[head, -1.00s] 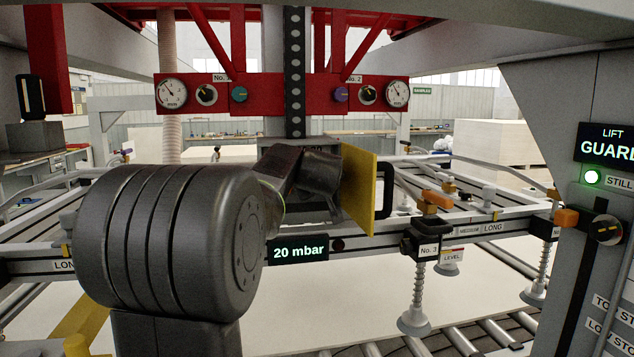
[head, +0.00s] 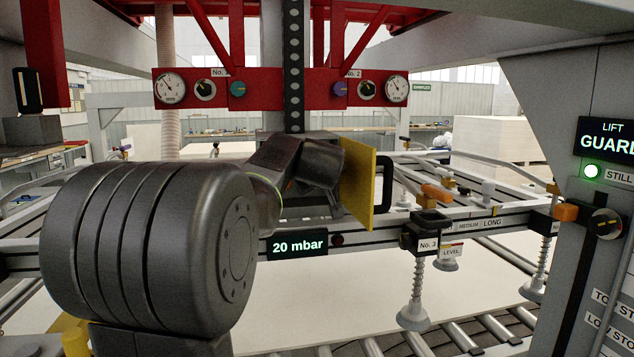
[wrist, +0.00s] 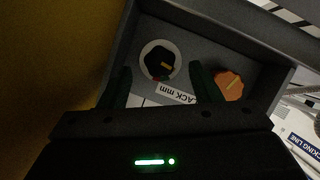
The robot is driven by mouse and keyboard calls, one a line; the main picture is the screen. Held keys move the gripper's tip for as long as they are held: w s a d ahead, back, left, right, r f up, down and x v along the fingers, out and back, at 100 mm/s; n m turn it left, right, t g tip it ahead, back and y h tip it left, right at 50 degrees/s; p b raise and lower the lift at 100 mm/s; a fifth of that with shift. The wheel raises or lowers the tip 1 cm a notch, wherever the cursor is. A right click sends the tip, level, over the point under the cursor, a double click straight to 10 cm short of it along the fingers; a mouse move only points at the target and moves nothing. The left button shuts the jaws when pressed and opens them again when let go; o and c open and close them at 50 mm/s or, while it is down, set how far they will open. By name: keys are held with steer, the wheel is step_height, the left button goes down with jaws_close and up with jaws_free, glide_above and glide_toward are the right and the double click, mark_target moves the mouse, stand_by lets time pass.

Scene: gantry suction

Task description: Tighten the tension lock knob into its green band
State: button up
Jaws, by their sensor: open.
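The wrist view shows a black knob (wrist: 158,62) with a yellow pointer on a pale round dial. Small red and green marks show at the dial's edge. An orange knob (wrist: 229,85) with a pointer sits right of it in the same grey recess; I cannot tell for sure which is the tension lock knob. My gripper (wrist: 162,80) is open, its dark fingers on either side of the black knob's lower area, with nothing visibly held. In the head view the yellow plate (head: 357,190) and my arm hide the recess and the gripper.
The yellow plate is close on the wrist view's left. Grey recess walls (wrist: 280,75) enclose the knobs. A red beam (head: 270,96) with gauges hangs above. A "20 mbar" display (head: 297,244) and a No. 3 suction cup (head: 413,315) are near.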

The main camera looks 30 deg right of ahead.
steer(key=b+v, duration=0.2)
steer(key=v, duration=0.9)
steer(key=shift+s, duration=0.3)
steer(key=shift+a, duration=0.25)
